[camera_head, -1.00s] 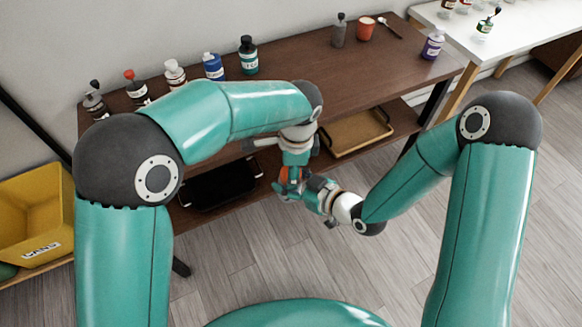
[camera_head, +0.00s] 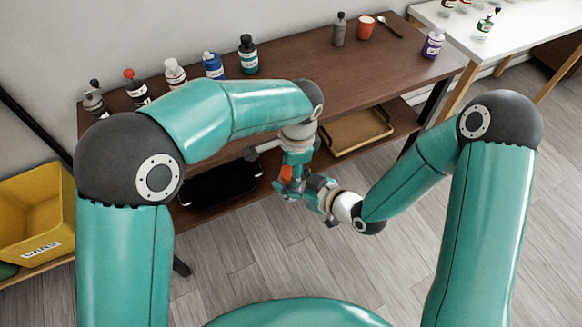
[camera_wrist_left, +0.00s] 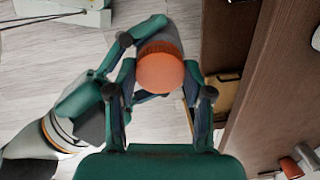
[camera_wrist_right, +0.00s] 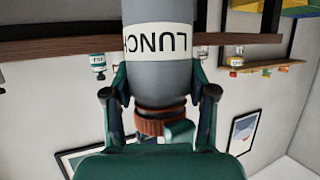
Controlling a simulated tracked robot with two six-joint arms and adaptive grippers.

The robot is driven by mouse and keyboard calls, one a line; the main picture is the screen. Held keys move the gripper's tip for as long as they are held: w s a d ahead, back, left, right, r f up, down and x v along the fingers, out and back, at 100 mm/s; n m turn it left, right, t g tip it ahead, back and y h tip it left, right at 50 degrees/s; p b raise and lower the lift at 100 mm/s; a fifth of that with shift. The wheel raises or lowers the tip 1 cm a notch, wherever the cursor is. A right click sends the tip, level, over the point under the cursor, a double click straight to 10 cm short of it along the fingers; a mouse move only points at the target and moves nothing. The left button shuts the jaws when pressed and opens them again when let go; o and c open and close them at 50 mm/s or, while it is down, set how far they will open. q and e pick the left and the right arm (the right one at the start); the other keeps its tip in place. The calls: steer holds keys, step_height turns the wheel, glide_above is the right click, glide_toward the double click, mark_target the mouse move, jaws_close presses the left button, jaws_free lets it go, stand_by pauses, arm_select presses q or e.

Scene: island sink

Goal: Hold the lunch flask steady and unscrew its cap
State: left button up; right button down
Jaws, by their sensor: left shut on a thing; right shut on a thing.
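The lunch flask (camera_wrist_right: 160,82) is a grey cylinder with a white band lettered "LUNC…", filling the middle of the right wrist view. Its orange-brown cap (camera_wrist_left: 160,70) shows from above in the left wrist view; it also shows in the head view (camera_head: 286,174). My left gripper (camera_head: 291,170) comes down from above and is shut on the cap, one finger on each side. My right gripper (camera_head: 301,190) comes in from the right and is shut on the flask, just below the cap. In the head view the grippers hide most of the flask.
The brown table (camera_head: 305,75) holds several bottles along its back edge and a red cup (camera_head: 366,28). A black tray (camera_head: 220,186) and a tan tray (camera_head: 357,133) lie on its lower shelf. A yellow bin (camera_head: 35,215) stands at left. The floor in front is clear.

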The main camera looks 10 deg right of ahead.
arm_select(q)
steer(key=shift+d+r, duration=0.1)
steer(key=shift+r, duration=0.05)
steer(key=shift+r, duration=0.95)
